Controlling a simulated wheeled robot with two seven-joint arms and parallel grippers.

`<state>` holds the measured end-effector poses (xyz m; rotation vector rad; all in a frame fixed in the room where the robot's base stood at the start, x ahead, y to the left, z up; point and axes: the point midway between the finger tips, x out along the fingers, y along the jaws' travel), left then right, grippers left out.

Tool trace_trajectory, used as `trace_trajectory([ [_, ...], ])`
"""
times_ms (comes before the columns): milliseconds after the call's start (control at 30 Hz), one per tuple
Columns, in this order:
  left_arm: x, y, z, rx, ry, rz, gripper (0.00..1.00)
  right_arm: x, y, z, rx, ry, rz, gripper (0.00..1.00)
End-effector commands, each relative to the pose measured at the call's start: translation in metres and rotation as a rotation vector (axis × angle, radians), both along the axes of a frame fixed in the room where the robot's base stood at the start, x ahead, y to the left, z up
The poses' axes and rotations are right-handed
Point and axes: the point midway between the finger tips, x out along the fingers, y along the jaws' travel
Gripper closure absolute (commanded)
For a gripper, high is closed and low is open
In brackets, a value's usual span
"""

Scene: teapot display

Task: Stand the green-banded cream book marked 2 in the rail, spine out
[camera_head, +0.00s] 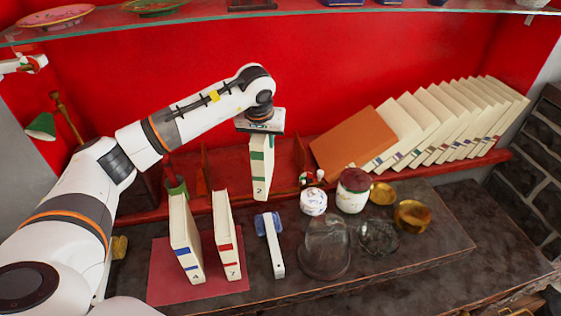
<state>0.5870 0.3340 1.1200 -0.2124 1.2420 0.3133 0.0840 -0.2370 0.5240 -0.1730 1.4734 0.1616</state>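The green-banded cream book marked 2 (262,175) hangs upright below my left gripper (260,131), its numbered spine toward me. My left gripper is shut on the book's top; its fingers are mostly hidden. The book is in front of the red back ledge, between wooden uprights that appear to belong to the rail (203,170). I cannot tell whether its bottom touches anything. My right gripper is not in view.
Blue-banded book 4 (186,240) and red-banded book 7 (228,236) stand on a dark red mat (170,291). A blue-and-white tool (271,245), jars, a glass dome (326,248) and brass dishes (412,215) occupy the counter. Leaning books (440,125) fill the right ledge.

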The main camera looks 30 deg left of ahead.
Motion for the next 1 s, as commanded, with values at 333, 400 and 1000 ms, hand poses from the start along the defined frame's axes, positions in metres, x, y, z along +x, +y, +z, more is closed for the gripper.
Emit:
trace_trajectory([
  [333,0.034,0.122,-0.007,-0.009,-0.003,0.231,1.0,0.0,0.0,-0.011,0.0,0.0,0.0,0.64],
  [400,0.035,0.142,-0.01,-0.011,0.0,0.265,1.0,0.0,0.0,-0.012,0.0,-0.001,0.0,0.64],
  [1000,0.033,0.188,-0.029,-0.019,0.006,0.347,1.0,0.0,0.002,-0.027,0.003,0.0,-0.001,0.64],
])
